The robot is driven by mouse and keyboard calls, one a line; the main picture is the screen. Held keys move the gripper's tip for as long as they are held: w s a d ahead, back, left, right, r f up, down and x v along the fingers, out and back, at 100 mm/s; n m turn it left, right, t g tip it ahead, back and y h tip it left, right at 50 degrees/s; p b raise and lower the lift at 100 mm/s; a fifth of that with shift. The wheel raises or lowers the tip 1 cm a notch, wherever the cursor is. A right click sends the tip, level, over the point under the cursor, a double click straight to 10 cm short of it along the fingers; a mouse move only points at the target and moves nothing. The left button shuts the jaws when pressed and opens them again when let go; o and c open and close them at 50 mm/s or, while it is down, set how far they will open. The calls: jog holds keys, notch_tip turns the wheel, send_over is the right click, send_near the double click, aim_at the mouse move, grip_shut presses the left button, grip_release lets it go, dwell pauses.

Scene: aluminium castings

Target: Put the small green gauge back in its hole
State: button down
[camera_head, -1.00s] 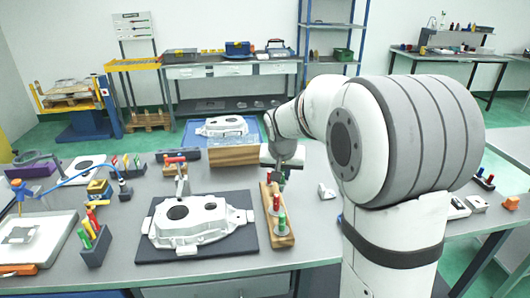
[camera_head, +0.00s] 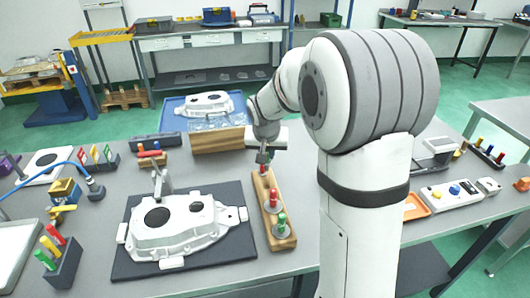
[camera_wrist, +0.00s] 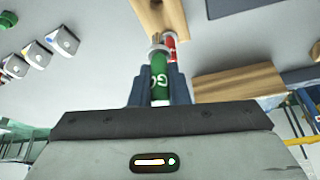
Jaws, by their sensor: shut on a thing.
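My gripper (camera_wrist: 160,88) is shut on the small green gauge (camera_wrist: 160,84), which has white lettering on its handle and a pale metal end pointing toward the wooden block (camera_wrist: 163,14). In the head view my gripper (camera_head: 262,157) is over the far end of this wooden block (camera_head: 284,243), and the held gauge is hard to make out there. A red gauge (camera_head: 274,201) and a larger green gauge (camera_head: 282,224) stand in the block. Red also shows behind the held gauge in the wrist view (camera_wrist: 170,42). I cannot tell whether the held gauge's end touches the block.
A grey casting (camera_head: 185,225) lies on a dark mat (camera_head: 128,262) left of the block. A wooden board (camera_head: 217,140) stands behind, near a blue tray (camera_head: 172,105). An orange tray (camera_head: 416,207) and a white control box (camera_head: 450,195) lie right of my arm.

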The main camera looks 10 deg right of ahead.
aim_at(267, 164)
jog(key=shift+s+f+b, duration=0.1)
jog(key=shift+f+b, duration=0.4)
jog(key=shift+b, duration=0.1)
notch_tip(267, 164, down, 5)
jog(key=b, duration=0.4)
jog(key=shift+r, duration=0.1)
jog(key=shift+b, duration=0.6)
dwell(1.0)
jog(key=shift+f+b, duration=1.75)
jog(key=shift+f, duration=0.25)
jog(key=c, duration=1.3)
grip_release()
jog(key=v, duration=0.8)
